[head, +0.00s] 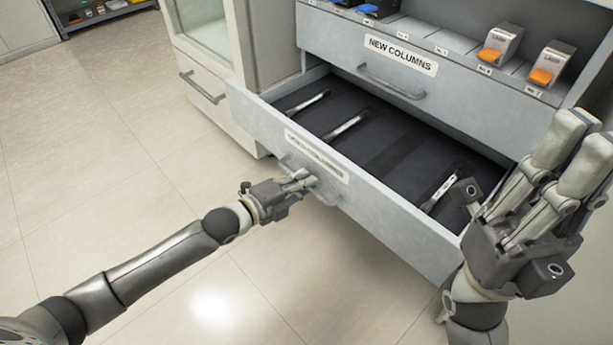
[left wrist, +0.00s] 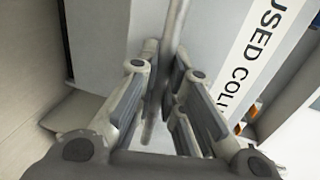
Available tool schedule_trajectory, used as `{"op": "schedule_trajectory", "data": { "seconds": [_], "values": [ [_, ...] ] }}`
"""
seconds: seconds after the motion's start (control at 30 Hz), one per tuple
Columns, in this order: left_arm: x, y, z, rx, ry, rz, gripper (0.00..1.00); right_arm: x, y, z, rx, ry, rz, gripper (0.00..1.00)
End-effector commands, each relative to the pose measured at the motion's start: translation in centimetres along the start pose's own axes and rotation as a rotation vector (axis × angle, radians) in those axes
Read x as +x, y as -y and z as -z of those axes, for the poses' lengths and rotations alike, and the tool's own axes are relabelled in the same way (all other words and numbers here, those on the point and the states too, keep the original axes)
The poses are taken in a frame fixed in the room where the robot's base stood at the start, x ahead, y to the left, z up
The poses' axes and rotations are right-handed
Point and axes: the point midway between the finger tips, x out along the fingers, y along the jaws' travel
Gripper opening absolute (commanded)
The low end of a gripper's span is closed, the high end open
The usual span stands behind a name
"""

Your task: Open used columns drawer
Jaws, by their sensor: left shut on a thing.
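The used columns drawer (head: 410,228) is pulled out from the cabinet, its dark interior showing. Its label (head: 316,157) is partly hard to read in the head view, but "USED COL" reads clearly on it in the left wrist view (left wrist: 256,55). My left gripper (head: 306,181) is at the drawer's front, shut on its bar handle (head: 328,195). In the left wrist view the handle (left wrist: 173,30) runs between the fingers of my left gripper (left wrist: 162,80). My right gripper (head: 572,150) is raised at the right, fingers up; how far apart they stand is unclear.
Three slim columns (head: 344,128) lie in the drawer. The closed new columns drawer (head: 375,72) is above it, with small boxes (head: 500,45) on the shelf over that. A glass-front cabinet (head: 207,30) stands at the left. The floor (head: 100,180) in front is clear.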

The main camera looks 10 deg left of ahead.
Motion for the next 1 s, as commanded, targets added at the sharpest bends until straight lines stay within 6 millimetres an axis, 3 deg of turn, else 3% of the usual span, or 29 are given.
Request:
{"op": "schedule_trajectory", "data": {
  "seconds": [0.23,0.27,0.4,0.77,1.0],
  "values": [
    [0.0,-0.1,0.1,-0.001,-0.001,-0.002,0.00,0.0,0.0,0.0,0.000,0.000,0.000,0.00],
    [0.0,-0.1,0.1,-0.001,-0.001,-0.002,0.13,0.0,0.0,0.0,0.000,0.000,0.000,0.00],
    [0.0,-0.1,0.1,-0.001,-0.001,-0.002,0.31,0.0,0.0,0.0,0.000,0.001,0.000,0.00],
    [-0.2,0.0,0.0,0.000,0.000,-0.001,0.32,0.0,0.0,0.0,-0.001,-0.002,0.001,0.00],
    [-3.4,-0.1,0.0,0.002,-0.001,-0.004,0.32,0.0,0.0,0.0,0.000,-0.001,0.001,0.00]
  ]
}}
